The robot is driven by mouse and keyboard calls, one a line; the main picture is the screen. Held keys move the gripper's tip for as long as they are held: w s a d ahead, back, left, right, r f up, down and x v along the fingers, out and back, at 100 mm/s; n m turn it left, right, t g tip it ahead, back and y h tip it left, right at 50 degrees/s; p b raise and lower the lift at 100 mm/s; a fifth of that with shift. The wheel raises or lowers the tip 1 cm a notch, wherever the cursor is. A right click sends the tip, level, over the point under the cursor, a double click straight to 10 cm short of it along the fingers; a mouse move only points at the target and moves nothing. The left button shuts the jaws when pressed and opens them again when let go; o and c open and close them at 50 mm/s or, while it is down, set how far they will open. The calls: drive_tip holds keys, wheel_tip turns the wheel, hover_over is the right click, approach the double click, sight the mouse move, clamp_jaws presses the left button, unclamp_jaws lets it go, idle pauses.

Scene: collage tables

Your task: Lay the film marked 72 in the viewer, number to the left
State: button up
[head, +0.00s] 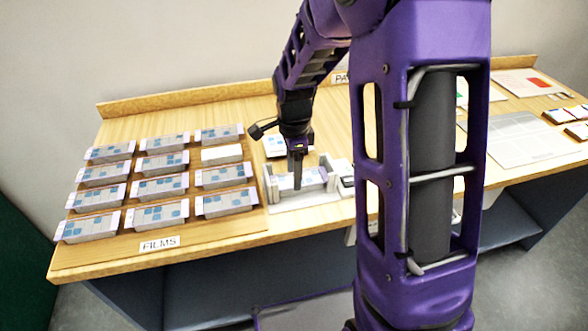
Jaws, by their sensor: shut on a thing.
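My gripper (297,186) points down over the viewer (275,201), a pale, low-walled frame on the table right of the films. It is shut on a film (284,183), a pale grey strip lying between the viewer's upright side walls. Whether the film touches the viewer's bed or hangs just above it, I cannot tell. A pale lavender patch shows near its right side. Its number is too small to read, and my fingers cover its middle. More films (162,188) with blue squares and lavender ends stand in rows on the left; their numbers are unreadable too.
A plain white piece (221,155) sits among the film rows. A "FILMS" label (160,244) lies at the front edge. A small dark-sided item (275,147) stands behind the viewer. My arm hides the table's middle. Sheets (522,138) and small cards (562,116) lie at the right.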

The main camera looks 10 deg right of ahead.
drive_tip(key=o, duration=1.4)
wheel_tip(320, 180, up, 18)
drive_tip(key=p, duration=0.3)
drive_tip(key=shift+f, duration=0.25)
